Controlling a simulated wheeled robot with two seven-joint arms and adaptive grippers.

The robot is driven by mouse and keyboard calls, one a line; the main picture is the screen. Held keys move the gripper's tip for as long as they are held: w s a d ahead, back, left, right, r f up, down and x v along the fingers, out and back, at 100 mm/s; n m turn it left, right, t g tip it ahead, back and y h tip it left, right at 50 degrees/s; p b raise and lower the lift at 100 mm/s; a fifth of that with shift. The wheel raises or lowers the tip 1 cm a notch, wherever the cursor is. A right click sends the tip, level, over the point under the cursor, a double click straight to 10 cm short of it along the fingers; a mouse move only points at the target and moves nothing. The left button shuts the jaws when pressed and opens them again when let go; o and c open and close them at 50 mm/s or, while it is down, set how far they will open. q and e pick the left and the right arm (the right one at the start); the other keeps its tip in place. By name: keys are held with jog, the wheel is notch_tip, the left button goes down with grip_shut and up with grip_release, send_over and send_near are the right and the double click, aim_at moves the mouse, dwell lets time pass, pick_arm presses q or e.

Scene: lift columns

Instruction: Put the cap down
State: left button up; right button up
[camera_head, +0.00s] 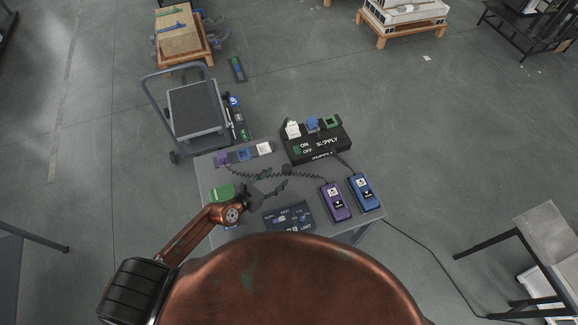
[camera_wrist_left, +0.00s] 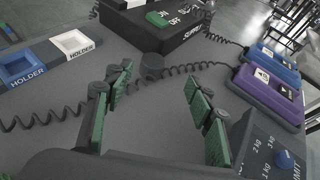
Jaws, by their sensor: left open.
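My left gripper (camera_head: 280,189) is over the small grey table (camera_head: 208,176). In the left wrist view its green-padded fingers (camera_wrist_left: 160,105) are spread apart, with nothing held between them. A dark grey round piece (camera_wrist_left: 152,66) stands on the table just beyond the fingertips, against the coiled cable; it may be the cap, but I cannot tell for sure. My right gripper is not in view.
A black SUPPLY box (camera_head: 318,142) stands at the table's back. A row of holders (camera_head: 243,155) lies back left. Purple (camera_head: 336,201) and blue (camera_head: 364,192) handsets lie on the right. A dark labelled panel (camera_head: 290,217) is in front. A cart (camera_head: 197,108) stands behind.

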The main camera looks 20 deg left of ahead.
aim_at(284, 171)
pick_arm(q)
jog(key=shift+w+f+b, duration=0.4)
jog(key=shift+w+f, duration=0.1)
jog(key=shift+f, duration=0.3)
jog(key=x, duration=0.7)
jog(key=shift+w+a+b, duration=0.2)
jog(key=shift+w+b, duration=0.05)
jog(key=shift+b, duration=0.15)
jog(key=shift+c, duration=0.3)
jog(key=c, duration=1)
